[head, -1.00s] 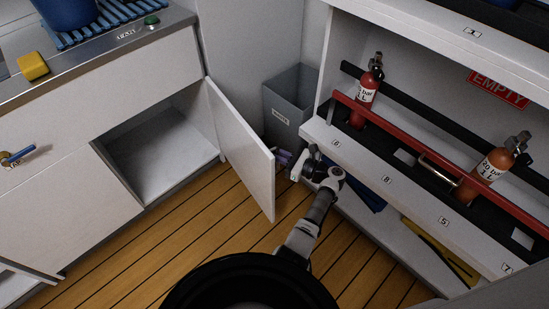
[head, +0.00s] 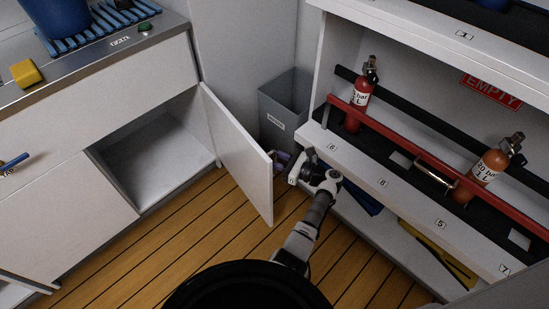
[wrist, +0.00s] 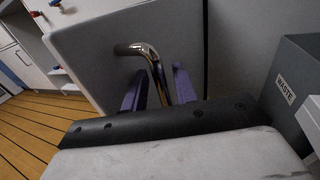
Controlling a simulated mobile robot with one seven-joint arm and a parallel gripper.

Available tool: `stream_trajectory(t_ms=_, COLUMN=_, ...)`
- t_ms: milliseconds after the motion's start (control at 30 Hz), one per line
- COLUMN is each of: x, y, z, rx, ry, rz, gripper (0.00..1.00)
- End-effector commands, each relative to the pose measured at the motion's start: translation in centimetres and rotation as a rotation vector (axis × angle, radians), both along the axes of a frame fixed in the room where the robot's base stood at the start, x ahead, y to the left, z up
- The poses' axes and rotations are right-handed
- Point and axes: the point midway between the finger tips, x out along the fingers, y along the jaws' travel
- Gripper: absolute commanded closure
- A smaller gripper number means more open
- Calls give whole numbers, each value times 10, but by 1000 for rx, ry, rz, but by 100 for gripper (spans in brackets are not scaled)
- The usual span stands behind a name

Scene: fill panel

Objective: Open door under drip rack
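The white door (head: 238,155) under the blue drip rack (head: 100,28) stands swung out wide, showing an empty white compartment (head: 155,150). In the wrist view the door's face (wrist: 105,55) carries a bent metal handle (wrist: 150,58). My gripper (head: 281,157) is on the handle side of the door, partly hidden behind its free edge in the head view. In the wrist view my gripper's purple fingers (wrist: 158,88) are spread apart, with the handle running down between them. Gaps show beside the handle; any contact is unclear.
A grey waste bin (head: 285,110) stands in the corner behind the door. A white shelf (head: 385,180) with red extinguishers (head: 361,93) and a red rail is close to my arm on the right. Wooden floor (head: 180,250) is clear in front of the compartment.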

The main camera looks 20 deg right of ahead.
Motion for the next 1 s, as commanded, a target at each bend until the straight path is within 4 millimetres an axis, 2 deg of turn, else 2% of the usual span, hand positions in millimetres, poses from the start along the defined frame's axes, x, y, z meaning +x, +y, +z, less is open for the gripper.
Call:
stream_trajectory(t_ms=167, x=-11, y=-14, z=-1, rx=0, ry=0, rz=-5, gripper=71)
stream_trajectory(t_ms=633, x=-78, y=-87, z=-1, rx=0, ry=0, rz=-4, gripper=71)
stream_trajectory(t_ms=800, x=-89, y=-100, z=0, rx=-1, ry=-1, rz=-3, gripper=71)
stream_trajectory(t_ms=1000, x=-92, y=-102, z=0, rx=0, ry=0, rz=0, gripper=71)
